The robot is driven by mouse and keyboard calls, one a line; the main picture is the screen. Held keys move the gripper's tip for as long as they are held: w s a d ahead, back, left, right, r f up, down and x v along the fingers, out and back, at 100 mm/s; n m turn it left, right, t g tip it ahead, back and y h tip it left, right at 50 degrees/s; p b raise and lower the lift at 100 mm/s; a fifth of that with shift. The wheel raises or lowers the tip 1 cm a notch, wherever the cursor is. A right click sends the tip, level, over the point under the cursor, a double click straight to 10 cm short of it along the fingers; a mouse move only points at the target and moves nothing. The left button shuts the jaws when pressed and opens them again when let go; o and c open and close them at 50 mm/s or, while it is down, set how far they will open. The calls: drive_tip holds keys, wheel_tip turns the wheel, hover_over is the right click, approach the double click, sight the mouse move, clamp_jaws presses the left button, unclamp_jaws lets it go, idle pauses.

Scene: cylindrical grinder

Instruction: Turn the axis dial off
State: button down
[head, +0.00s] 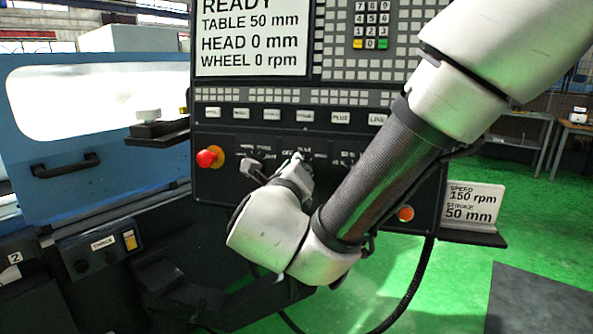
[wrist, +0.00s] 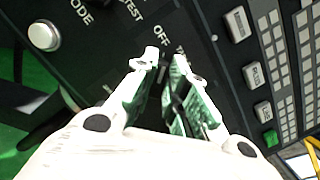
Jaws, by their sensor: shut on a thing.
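My gripper (head: 298,166) is at the control panel (head: 225,172) in the head view, at a dial marked OFF below the row of white keys. In the wrist view my gripper (wrist: 167,66) has its two fingers close together on the axis dial (wrist: 163,77). Only a narrow dark part of the dial shows between the fingers. The word OFF is printed just beyond the fingertips. My fingers and wrist hide most of the dial, so I cannot tell which mark it points to.
A red knob (head: 207,158) stands out at the panel's left, beside another dial. An orange button (head: 405,214) is at the lower right. The screen (head: 252,38) reads READY, table 50 mm, wheel 0 rpm. A sign (head: 473,203) reads speed 150 rpm.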

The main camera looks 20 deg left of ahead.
drive_tip(key=c, duration=1.4)
unclamp_jaws()
drive_tip(key=shift+c, duration=0.2)
drive_tip(key=s+d, duration=0.1)
drive_tip(key=s, duration=1.1)
drive_tip(key=shift+d+r, duration=0.15)
drive_tip(key=shift+r, duration=0.1)
